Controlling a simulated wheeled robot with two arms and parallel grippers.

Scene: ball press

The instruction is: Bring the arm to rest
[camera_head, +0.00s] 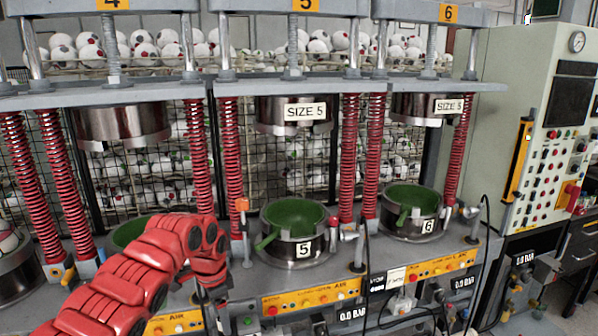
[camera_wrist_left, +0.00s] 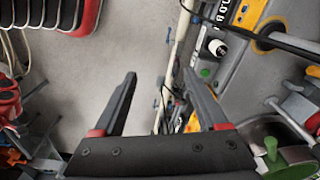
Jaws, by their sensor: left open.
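My left arm (camera_head: 150,270), red, reaches in from the lower left in the head view and bends down in front of the press. My left gripper (camera_wrist_left: 159,76) shows best in the left wrist view. Its two dark fingers are apart with nothing between them. It hangs by the front edge of the press, over grey floor (camera_wrist_left: 120,60). My right gripper is in neither view.
Green-lined moulds numbered 5 (camera_head: 303,250) and 6 (camera_head: 428,226) stand open under raised press heads. Another green mould (camera_head: 128,232) is partly behind my arm. Yellow control panels (camera_head: 310,299) and cables line the front. A control cabinet (camera_head: 545,120) stands at right.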

